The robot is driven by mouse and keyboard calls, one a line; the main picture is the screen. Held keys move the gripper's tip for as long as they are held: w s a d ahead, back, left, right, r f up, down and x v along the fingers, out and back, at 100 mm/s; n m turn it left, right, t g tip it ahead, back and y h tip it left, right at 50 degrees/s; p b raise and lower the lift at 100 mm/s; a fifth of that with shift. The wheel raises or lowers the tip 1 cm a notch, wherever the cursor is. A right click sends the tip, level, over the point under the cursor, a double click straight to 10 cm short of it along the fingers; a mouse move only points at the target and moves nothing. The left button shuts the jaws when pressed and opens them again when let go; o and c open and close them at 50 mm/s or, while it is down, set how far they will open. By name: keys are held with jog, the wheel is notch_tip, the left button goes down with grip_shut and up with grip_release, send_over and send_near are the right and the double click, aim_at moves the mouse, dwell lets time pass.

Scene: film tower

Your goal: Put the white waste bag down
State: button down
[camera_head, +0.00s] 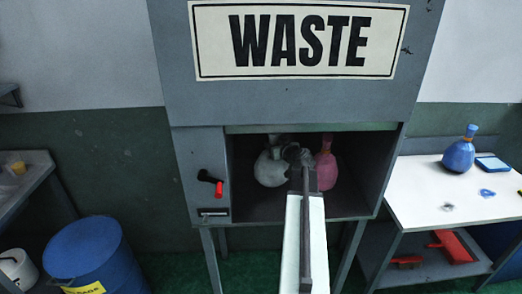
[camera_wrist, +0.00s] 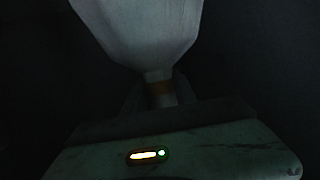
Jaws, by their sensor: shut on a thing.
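My gripper (camera_head: 293,152) reaches into the open compartment of the grey waste cabinet (camera_head: 209,170). The white waste bag (camera_head: 269,168) is inside, left of my arm, and looks greyish in the shade. In the wrist view the white bag (camera_wrist: 140,30) fills the top, with its narrow neck and brown band toward my gripper (camera_wrist: 160,95), which is shut on that neck. Whether the bag's bottom touches the compartment floor is hard to tell. A pink bag (camera_head: 326,168) stands in the same compartment, just right of my gripper.
A red-handled lever (camera_head: 212,184) is on the cabinet front, left of the opening. A blue bag (camera_head: 459,152) stands on the white table (camera_head: 425,200) at right. A blue barrel (camera_head: 92,255) stands at lower left. The compartment's front right floor is clear.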

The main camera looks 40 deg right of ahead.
jog(key=shift+w+d, duration=0.1)
jog(key=shift+w, duration=0.45)
notch_tip(320, 180, down, 4)
jog(key=b, duration=0.4)
jog(key=c, duration=1)
grip_release()
jog(key=shift+r, duration=0.15)
jog(key=shift+r, duration=0.1)
